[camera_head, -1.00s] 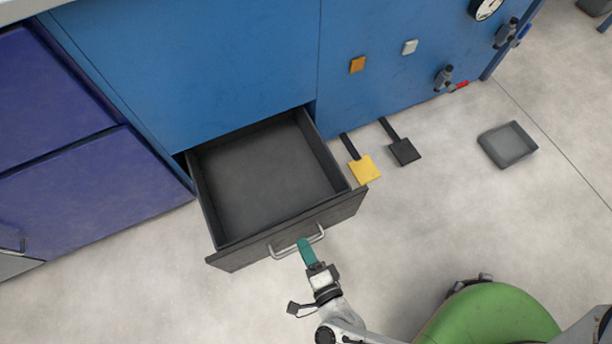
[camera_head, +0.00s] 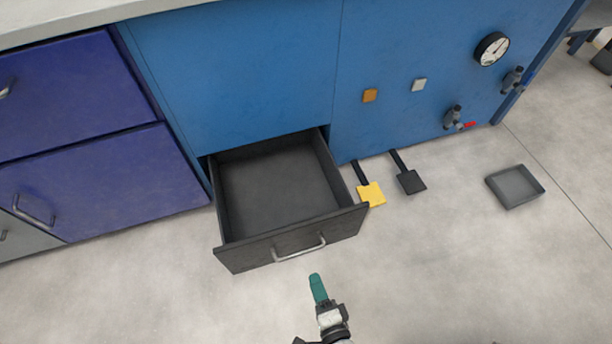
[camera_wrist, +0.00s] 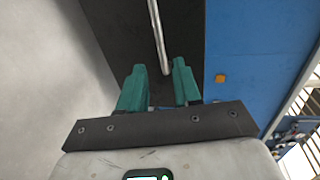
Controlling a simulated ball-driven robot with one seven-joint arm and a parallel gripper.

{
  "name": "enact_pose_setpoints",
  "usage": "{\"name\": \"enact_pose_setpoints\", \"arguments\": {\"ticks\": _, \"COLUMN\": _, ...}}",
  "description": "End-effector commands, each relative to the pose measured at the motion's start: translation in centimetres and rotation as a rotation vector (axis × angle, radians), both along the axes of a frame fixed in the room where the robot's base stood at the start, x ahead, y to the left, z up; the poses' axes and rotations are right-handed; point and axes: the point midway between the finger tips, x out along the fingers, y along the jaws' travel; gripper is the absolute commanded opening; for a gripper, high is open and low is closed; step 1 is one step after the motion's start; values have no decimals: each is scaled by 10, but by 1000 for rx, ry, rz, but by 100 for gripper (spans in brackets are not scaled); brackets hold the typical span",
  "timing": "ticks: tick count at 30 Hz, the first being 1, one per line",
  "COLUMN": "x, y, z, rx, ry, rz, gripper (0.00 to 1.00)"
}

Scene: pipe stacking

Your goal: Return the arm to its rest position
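My gripper (camera_head: 318,288), with teal fingers, is in front of the open drawer (camera_head: 290,258), apart from its handle (camera_head: 300,248). In the wrist view the two fingers of my gripper (camera_wrist: 159,85) stand apart with a gap between them. The metal handle (camera_wrist: 158,38) shows beyond the fingertips, against the dark drawer front (camera_wrist: 120,30). Nothing is held. The drawer is pulled out of the blue cabinet (camera_head: 235,75), and its visible inside is empty.
A yellow pedal (camera_head: 371,194) and a black pedal (camera_head: 411,182) lie right of the drawer. A grey tray (camera_head: 515,187) is on the floor farther right. A gauge (camera_head: 491,49) and valves are on the cabinet. The floor around my gripper is clear.

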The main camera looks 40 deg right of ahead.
Motion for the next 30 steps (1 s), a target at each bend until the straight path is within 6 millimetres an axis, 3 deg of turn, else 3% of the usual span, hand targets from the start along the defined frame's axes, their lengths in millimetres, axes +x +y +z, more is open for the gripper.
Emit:
{"name": "enact_pose_setpoints", "arguments": {"ticks": 7, "x": 0, "y": 0, "z": 0, "rx": 0, "ry": 0, "rz": 0, "gripper": 33}}
{"name": "enact_pose_setpoints", "arguments": {"ticks": 11, "x": 16, "y": 8, "z": 9, "rx": -22, "ry": 2, "rz": 83, "gripper": 33}}
{"name": "enact_pose_setpoints", "arguments": {"ticks": 16, "x": 52, "y": 30, "z": 33, "rx": -123, "ry": 26, "rz": 335, "gripper": 33}}
{"name": "enact_pose_setpoints", "arguments": {"ticks": 21, "x": 73, "y": 47, "z": 54, "rx": -287, "ry": 89, "rz": 612, "gripper": 33}}
{"name": "enact_pose_setpoints", "arguments": {"ticks": 26, "x": 77, "y": 48, "z": 66, "rx": -468, "ry": 194, "rz": 843, "gripper": 33}}
{"name": "enact_pose_setpoints", "arguments": {"ticks": 30, "x": 68, "y": 33, "z": 72, "rx": -628, "ry": 323, "rz": 1017, "gripper": 33}}
